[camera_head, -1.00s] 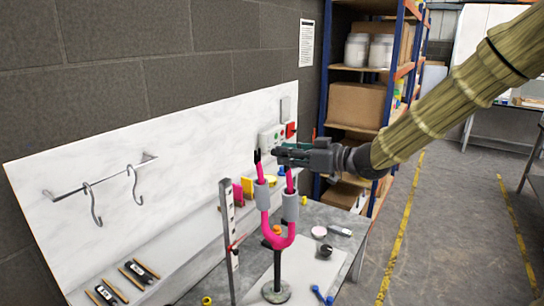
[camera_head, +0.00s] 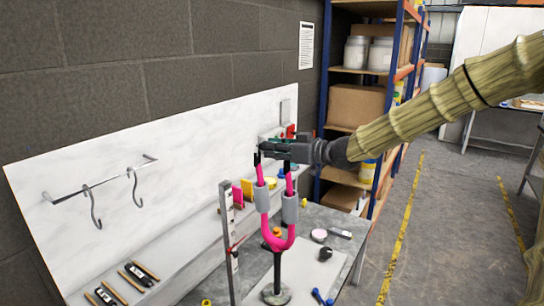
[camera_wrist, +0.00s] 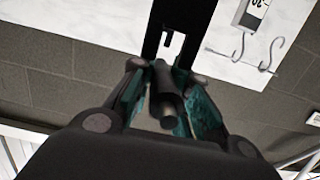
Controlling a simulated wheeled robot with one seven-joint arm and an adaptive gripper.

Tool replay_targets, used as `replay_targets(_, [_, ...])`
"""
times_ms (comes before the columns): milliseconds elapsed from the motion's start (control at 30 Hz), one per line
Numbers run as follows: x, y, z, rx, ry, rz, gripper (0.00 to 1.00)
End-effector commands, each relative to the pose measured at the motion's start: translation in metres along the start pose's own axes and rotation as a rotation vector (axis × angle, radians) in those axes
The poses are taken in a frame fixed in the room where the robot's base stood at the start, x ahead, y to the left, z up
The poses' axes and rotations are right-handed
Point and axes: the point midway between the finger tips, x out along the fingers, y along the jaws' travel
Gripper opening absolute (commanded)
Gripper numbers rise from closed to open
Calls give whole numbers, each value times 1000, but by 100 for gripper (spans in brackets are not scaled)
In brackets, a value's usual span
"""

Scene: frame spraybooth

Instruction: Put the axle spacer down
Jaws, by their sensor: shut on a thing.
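In the wrist view a short dark cylinder, which looks like the axle spacer (camera_wrist: 168,108), sits between the teal-padded fingers of my gripper (camera_wrist: 167,90). In the head view my gripper (camera_head: 268,150) is shut and level at the top of the pink fork (camera_head: 277,240), close to its two black tips. I cannot tell whether it touches them. The spacer is too small and hidden by the fingers to make out there. The fork stands upright with grey sleeves on its prongs, on a stand with a round base (camera_head: 276,294). A black bar lies beyond the fingertips in the wrist view.
An upright grey measuring post (camera_head: 229,240) stands left of the fork. Several small items lie on the bench (camera_head: 325,217), including a pink-topped round tin (camera_head: 319,234). A white back panel (camera_head: 110,215) with hooks and a loaded shelf rack (camera_head: 345,125) stand behind.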

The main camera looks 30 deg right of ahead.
Motion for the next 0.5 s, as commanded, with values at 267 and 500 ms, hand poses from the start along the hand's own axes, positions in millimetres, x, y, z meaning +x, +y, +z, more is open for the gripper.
replay_targets(267, [15, 8, 18, 5, -3, 0, 0])
replay_targets(500, [17, 7, 33, 2, -6, 0, 0])
